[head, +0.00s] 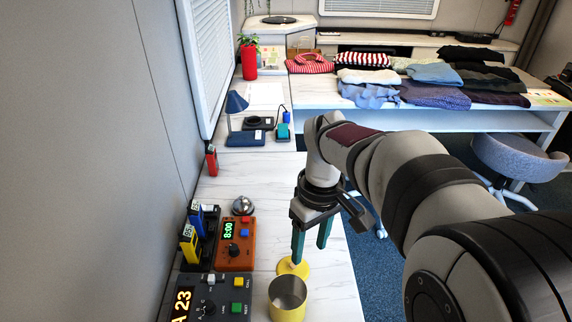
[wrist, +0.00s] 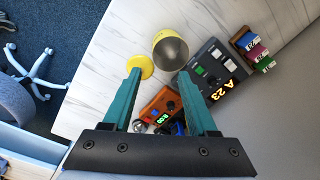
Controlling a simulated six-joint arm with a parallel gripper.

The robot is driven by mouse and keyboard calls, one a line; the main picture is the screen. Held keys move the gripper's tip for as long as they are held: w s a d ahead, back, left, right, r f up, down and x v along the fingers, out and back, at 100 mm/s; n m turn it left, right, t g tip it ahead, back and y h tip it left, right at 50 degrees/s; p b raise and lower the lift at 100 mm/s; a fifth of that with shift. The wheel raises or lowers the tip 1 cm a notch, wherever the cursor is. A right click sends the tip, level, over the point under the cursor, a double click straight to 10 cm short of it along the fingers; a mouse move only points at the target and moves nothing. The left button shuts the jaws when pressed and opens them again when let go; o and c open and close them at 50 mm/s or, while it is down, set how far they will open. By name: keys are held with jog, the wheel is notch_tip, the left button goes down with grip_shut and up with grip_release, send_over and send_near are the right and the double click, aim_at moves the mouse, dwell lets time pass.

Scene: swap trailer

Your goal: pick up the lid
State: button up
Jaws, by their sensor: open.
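The lid (head: 293,267) is a flat yellow disc with a small pale knob, lying on the white marbled counter. In the wrist view the lid (wrist: 141,66) is beyond the left fingertip, which covers a little of its near edge. The open yellow canister (head: 287,299) stands upright just in front of the lid in the head view and is empty as far as its inside shows; it also appears in the wrist view (wrist: 170,50). My gripper (head: 310,252), with teal fingers, is open and empty, above the lid's right side. I cannot tell its exact height.
An orange timer box (head: 235,243), a dark number console (head: 212,297), a silver bell (head: 242,205) and blue and yellow units (head: 197,228) crowd the counter's left. The counter's right edge is close to the lid. Folded clothes (head: 430,75) lie on the far counter.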

aim_at(293, 267)
jog(key=w+a+f+n, duration=0.2)
jog(key=w+f+n, duration=0.45)
jog(key=w, duration=0.45)
jog(key=shift+n+h, duration=0.25)
jog(key=shift+h, duration=0.05)
notch_tip(293, 267, down, 15)
jog(key=shift+s+f, duration=0.15)
grip_shut()
